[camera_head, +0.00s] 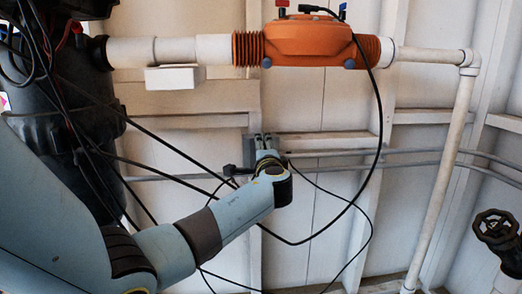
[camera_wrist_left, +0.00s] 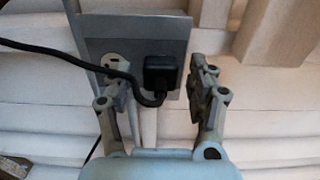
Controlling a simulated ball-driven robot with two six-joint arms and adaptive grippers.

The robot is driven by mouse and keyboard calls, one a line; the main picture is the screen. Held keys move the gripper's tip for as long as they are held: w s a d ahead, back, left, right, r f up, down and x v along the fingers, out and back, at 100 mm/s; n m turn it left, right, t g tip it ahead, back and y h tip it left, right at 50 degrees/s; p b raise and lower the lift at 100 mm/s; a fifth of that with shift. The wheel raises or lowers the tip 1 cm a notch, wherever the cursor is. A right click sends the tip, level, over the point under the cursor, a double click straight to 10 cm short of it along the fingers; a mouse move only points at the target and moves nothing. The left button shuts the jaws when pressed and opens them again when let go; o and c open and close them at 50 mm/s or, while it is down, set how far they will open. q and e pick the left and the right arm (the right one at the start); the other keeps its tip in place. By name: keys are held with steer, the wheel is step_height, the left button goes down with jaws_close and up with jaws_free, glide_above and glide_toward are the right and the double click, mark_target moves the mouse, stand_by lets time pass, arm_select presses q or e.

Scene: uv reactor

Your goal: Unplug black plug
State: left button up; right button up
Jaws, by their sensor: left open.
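The black plug (camera_wrist_left: 162,74) sits in a grey outlet plate (camera_wrist_left: 92,28) in the left wrist view, with its black cord (camera_wrist_left: 75,58) running off to the left. An empty socket (camera_wrist_left: 112,62) shows left of the plug. My left gripper (camera_wrist_left: 160,82) is open, with one finger on each side of the plug and a gap visible to the right finger. The cord passes by the left finger; whether they touch is unclear. In the head view my left gripper (camera_head: 263,140) points at the wall by the grey outlet box. My right gripper is not in view.
An orange reactor housing (camera_head: 305,42) sits in a white pipe (camera_head: 430,54) above. Black cables (camera_head: 378,130) hang around the left arm. Grey conduits (camera_head: 430,155) run along the white panelled wall. A dark valve wheel (camera_head: 496,226) stands at the right.

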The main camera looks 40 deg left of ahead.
arm_select(q)
jaws_close()
stand_by(0.3)
steer(key=shift+d, duration=0.15)
steer(key=shift+p+v, duration=0.8)
steer(key=shift+v, duration=2.05)
